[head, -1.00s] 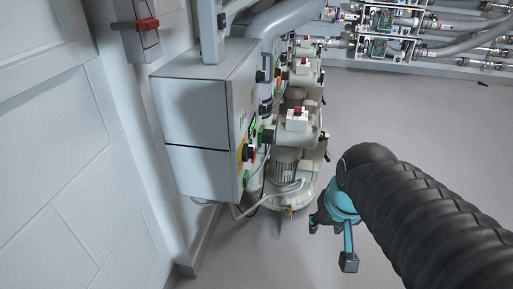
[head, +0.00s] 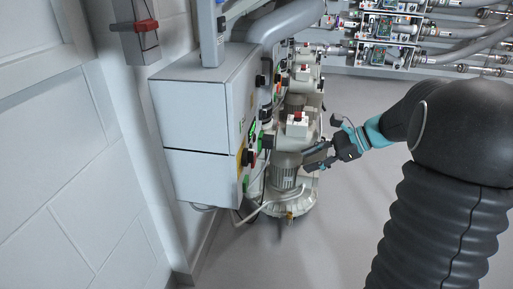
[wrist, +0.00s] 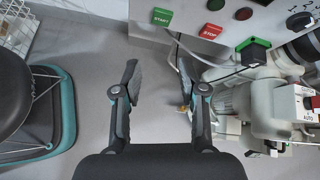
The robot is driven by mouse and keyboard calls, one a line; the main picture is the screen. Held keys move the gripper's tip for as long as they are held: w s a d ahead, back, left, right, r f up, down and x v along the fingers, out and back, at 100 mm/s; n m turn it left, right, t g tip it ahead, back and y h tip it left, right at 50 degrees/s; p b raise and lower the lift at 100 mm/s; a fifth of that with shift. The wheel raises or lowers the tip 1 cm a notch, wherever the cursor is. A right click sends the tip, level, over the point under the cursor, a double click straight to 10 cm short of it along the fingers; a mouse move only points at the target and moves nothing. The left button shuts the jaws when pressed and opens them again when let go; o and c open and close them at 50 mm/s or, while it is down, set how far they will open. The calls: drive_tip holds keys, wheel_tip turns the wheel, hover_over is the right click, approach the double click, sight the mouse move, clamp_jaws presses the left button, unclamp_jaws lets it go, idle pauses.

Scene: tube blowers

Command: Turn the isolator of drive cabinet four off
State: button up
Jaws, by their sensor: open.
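The nearest drive cabinet (head: 195,112) is a pale grey box at the left in the head view. Its control face, seen at a steep angle, carries a yellow plate with a red and dark switch (head: 247,156), which looks like an isolator. I cannot read which cabinet is number four. My gripper (head: 318,153) is open and empty, right of that face and apart from it, in front of the blower machinery. In the wrist view the open fingers (wrist: 158,75) point toward a panel (wrist: 270,25) with a green START label (wrist: 162,17) and a red STOP label (wrist: 210,32).
Blowers with motors (head: 285,170) stand close behind my gripper. A large grey pipe (head: 280,22) runs above the cabinet. A red-handled wall box (head: 140,30) hangs at the upper left. Pipework (head: 400,30) fills the back. The grey floor (head: 330,240) in front is clear.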

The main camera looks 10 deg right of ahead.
sight(253, 150)
wheel_tip(253, 150, up, 6)
drive_tip(key=w+a+m+y, duration=0.1)
drive_tip(key=a+m+y, duration=0.1)
drive_tip(key=m+y, duration=0.1)
drive_tip(key=shift+t, duration=0.3)
drive_tip(key=x, duration=0.4)
drive_tip(key=b+x, duration=0.1)
drive_tip(key=x, duration=0.8)
drive_tip(key=shift+w+a+f, duration=0.2)
drive_tip(key=shift+f, duration=0.25)
clamp_jaws()
